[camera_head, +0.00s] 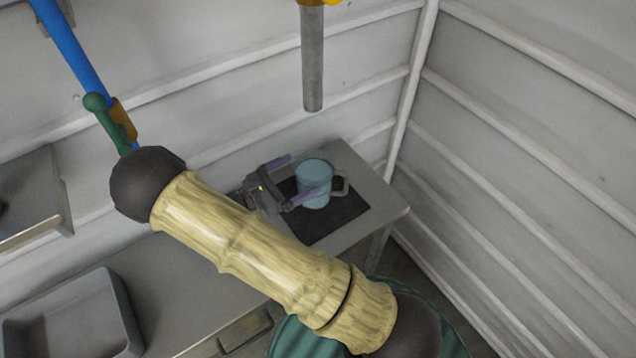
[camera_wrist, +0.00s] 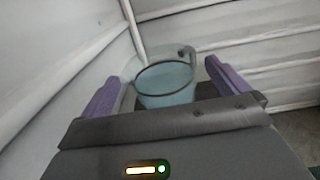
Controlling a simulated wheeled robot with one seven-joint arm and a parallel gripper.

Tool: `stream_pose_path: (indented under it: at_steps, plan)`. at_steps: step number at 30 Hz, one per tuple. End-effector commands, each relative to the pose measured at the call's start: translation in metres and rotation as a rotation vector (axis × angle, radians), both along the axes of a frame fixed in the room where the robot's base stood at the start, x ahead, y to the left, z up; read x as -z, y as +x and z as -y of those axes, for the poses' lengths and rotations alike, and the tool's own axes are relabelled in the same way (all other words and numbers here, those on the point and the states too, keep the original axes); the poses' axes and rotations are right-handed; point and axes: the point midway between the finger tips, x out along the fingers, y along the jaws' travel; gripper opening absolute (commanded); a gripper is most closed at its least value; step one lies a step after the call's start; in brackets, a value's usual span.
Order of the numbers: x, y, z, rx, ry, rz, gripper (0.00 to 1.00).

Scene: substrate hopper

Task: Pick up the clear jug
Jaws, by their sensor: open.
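The clear jug (camera_head: 312,183) looks pale blue and see-through, with a handle on its right side. It stands upright on a black mat (camera_head: 343,213) on the grey table. My gripper (camera_head: 290,180) is open, with its two purple fingers on either side of the jug's near part in the head view. In the wrist view the jug (camera_wrist: 165,84) sits between and a little beyond the fingertips of my gripper (camera_wrist: 162,82), its handle at the far right. Whether either finger touches the jug cannot be told.
A grey metal pipe (camera_head: 312,70) hangs above and behind the table. Corrugated walls (camera_head: 520,150) meet in a corner close behind it. A grey bin (camera_head: 75,318) is at the lower left, and a shelf (camera_head: 30,200) at the left.

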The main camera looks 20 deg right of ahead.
Motion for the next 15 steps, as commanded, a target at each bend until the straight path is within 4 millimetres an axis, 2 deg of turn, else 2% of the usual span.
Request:
stream_pose_path:
  at_steps: [7, 15]
  plan:
    - [-0.001, 0.001, 0.004, 0.000, -0.001, -0.001, 1.00]
    - [-0.004, 0.014, 0.039, 0.002, -0.002, -0.002, 1.00]
